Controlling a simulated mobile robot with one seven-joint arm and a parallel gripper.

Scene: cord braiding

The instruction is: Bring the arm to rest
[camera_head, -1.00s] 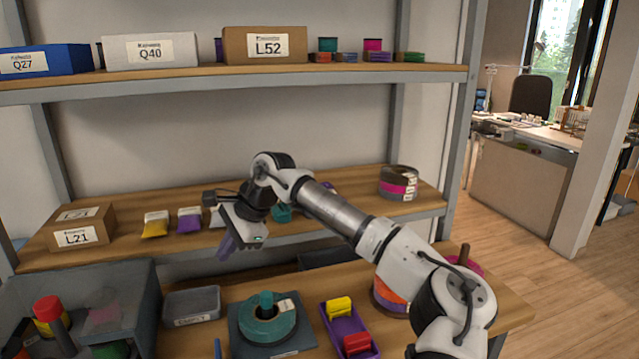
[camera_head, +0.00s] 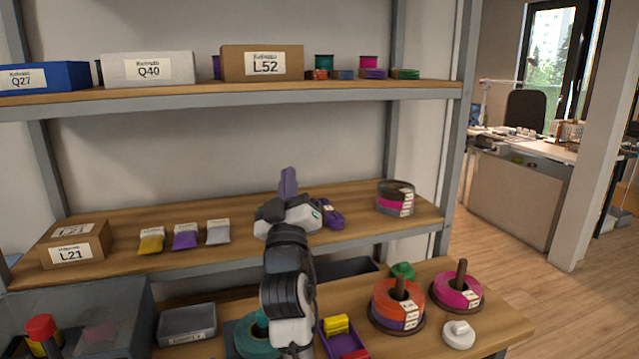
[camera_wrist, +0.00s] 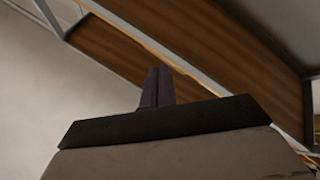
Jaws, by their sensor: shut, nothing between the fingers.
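My gripper (camera_head: 288,182) is in the middle of the head view, in front of the middle shelf board (camera_head: 345,207), with its purple-grey fingers pointing up. The fingers are together and hold nothing. In the wrist view the closed fingers (camera_wrist: 157,87) stand up over the dark gripper body, with the wooden underside of a shelf board (camera_wrist: 200,30) beyond them. My arm rises from the bottom of the head view and hides part of the workbench and the teal ring spool (camera_head: 250,338).
The upper shelf (camera_head: 420,88) with boxes is above my gripper. A brown box (camera_head: 90,236), several small bags and a ring stack (camera_head: 396,199) stand on the middle shelf. Orange (camera_head: 385,303) and magenta (camera_head: 450,290) spools stand on the bench. Open floor lies at the right.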

